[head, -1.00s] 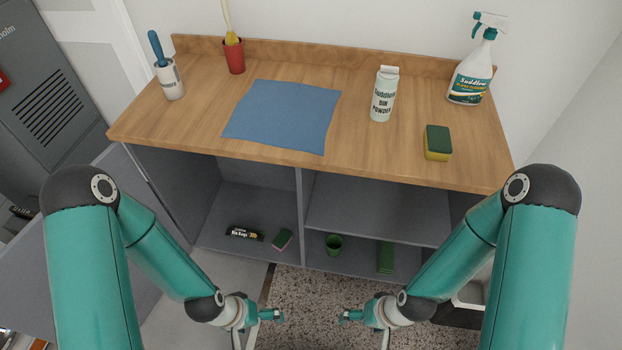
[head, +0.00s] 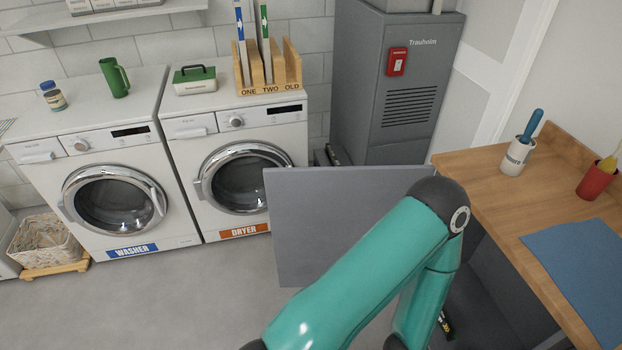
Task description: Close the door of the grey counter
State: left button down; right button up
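The grey counter's door (head: 325,225) stands wide open in the head view, a flat grey panel swung out to the left of the counter. The wooden counter top (head: 490,185) is at the right.
A washer (head: 100,170) and a dryer (head: 215,165) stand behind the door at the left. A grey furnace cabinet (head: 395,80) stands behind the door. A wicker basket (head: 45,243) sits at far left. The floor (head: 150,300) in front of the machines is clear.

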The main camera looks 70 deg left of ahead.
aim_at(316, 214)
jog(key=u, duration=0.1)
jog(key=k, duration=1.15)
jog(key=u, duration=1.15)
jog(key=i, duration=1)
jog(key=u, duration=0.05)
